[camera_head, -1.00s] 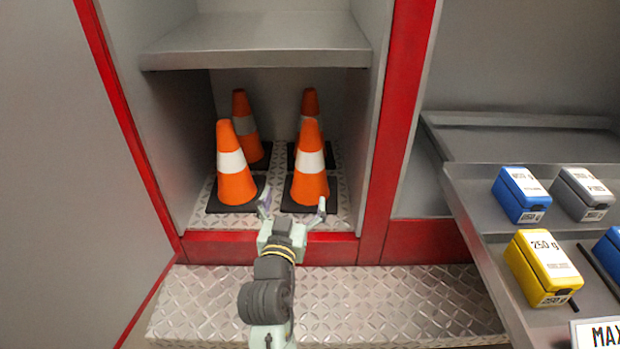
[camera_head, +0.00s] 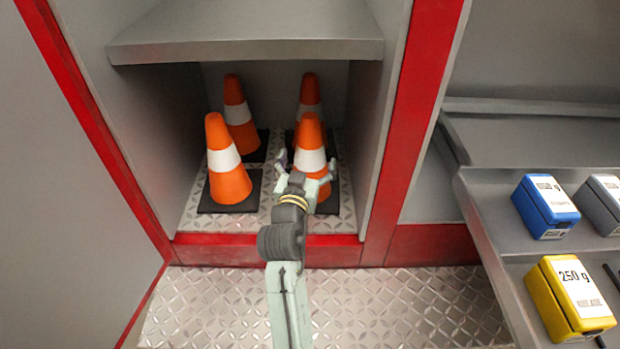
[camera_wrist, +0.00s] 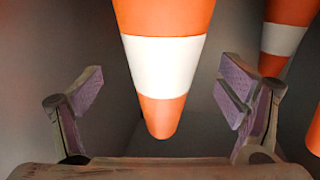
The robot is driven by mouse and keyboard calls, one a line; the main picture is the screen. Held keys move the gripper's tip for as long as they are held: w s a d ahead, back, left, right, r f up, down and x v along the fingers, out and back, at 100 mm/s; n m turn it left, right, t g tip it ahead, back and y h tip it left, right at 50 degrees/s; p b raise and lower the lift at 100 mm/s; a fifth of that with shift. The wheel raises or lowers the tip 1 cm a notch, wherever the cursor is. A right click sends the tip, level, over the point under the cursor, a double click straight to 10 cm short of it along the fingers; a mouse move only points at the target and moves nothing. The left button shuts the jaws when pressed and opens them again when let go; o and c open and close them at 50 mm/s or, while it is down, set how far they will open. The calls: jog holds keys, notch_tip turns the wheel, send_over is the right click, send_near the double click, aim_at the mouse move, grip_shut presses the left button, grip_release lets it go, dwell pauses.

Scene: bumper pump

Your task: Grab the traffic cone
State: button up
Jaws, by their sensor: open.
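Several orange traffic cones with white bands and black square bases stand upright in the lower shelf compartment. The front right cone (camera_head: 310,158) is partly hidden by my gripper (camera_head: 306,164), which is open and reaches into the compartment at that cone. In the wrist view, a cone (camera_wrist: 163,65) appears with its narrow end downward, between the open purple-padded fingers (camera_wrist: 161,92). The pads show no contact with it. The front left cone (camera_head: 225,162) stands to the left of my gripper. The rear left cone (camera_head: 236,112) and rear right cone (camera_head: 310,92) stand behind.
A grey shelf (camera_head: 245,40) lies above the cones. Red-edged frame posts (camera_head: 415,120) and a red front sill (camera_head: 215,250) border the compartment. At right, a tray holds blue (camera_head: 545,206) and yellow (camera_head: 570,298) weight boxes.

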jog(key=p+x, duration=0.1)
jog(key=x, duration=0.3)
jog(key=shift+w+a+r, duration=0.1)
jog(key=shift+w, duration=0.15)
jog(key=shift+c, duration=0.2)
jog(key=c, duration=2)
jog(key=shift+r, duration=0.1)
jog(key=shift+c, duration=0.3)
